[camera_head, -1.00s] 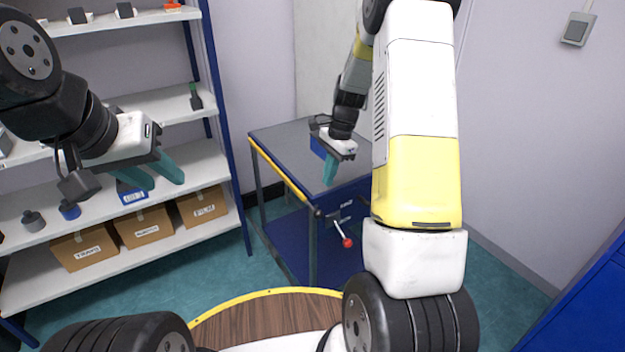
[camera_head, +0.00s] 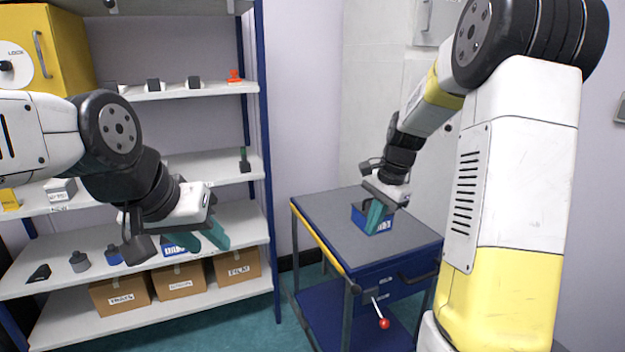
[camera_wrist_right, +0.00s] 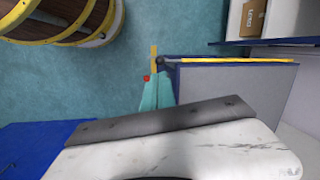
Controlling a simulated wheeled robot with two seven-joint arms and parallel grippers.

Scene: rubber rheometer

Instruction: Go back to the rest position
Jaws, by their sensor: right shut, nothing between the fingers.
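My left gripper (camera_head: 200,240) is at the left of the head view, in front of the shelves. Its two teal fingers are apart with nothing between them. My right gripper (camera_head: 374,218) hangs in the middle of the head view, over the cart as seen from the head. Its teal fingers are together and hold nothing. They also show together in the right wrist view (camera_wrist_right: 156,92). The right fingers partly cover a blue box (camera_head: 384,224) on the cart top. I cannot tell from the head view how far apart they are.
A grey-topped cart (camera_head: 330,219) with blue drawers and a red-knobbed lever (camera_head: 383,322) stands at centre. Shelving (camera_head: 262,120) at left holds small parts and cardboard boxes (camera_head: 237,265). A yellow machine (camera_head: 68,45) is at upper left. Teal floor (camera_wrist_right: 190,30) shows beside the cart.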

